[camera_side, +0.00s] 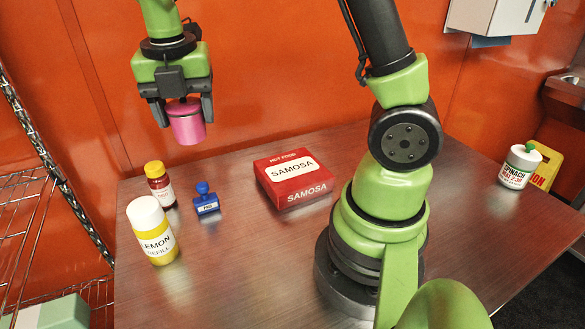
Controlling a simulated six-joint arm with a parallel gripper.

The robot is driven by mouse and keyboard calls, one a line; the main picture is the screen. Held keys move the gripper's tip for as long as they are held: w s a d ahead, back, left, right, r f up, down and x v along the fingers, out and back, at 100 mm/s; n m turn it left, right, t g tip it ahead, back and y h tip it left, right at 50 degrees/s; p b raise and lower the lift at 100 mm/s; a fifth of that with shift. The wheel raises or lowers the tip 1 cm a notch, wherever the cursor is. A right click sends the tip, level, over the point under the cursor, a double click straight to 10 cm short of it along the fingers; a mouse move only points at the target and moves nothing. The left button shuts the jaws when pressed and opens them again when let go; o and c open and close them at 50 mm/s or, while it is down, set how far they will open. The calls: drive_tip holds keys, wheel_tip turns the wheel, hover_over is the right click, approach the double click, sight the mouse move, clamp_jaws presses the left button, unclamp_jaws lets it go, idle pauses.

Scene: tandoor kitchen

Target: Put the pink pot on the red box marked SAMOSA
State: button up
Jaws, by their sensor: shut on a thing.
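The pink pot (187,126) hangs upright between the fingers of my gripper (183,110), well above the table at the upper left. My gripper is shut on it, and the fingers cover parts of its upper sides. The red box marked SAMOSA (293,180) lies flat on the table, lower and to the right of the pot. Its top is clear, with a white label. The pot and the box are apart.
A white-capped LEMON bottle (155,238), a yellow-capped bottle (160,187) and a blue stamp (206,202) stand on the metal table (250,270) left of the box. A wire rack (35,190) borders the left.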

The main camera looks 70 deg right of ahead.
drive_tip(key=s+d+m, duration=0.4)
drive_tip(key=d, duration=0.6)
drive_tip(key=m+g, duration=0.1)
drive_tip(key=m, duration=0.4)
hover_over(294, 167)
drive_tip(key=f, duration=1.5)
drive_tip(key=shift+w+a+f, duration=0.1)
drive_tip(key=shift+a, duration=0.25)
drive_tip(key=shift+f, duration=0.15)
drive_tip(key=o, duration=1)
drive_tip(key=shift+r, duration=0.2)
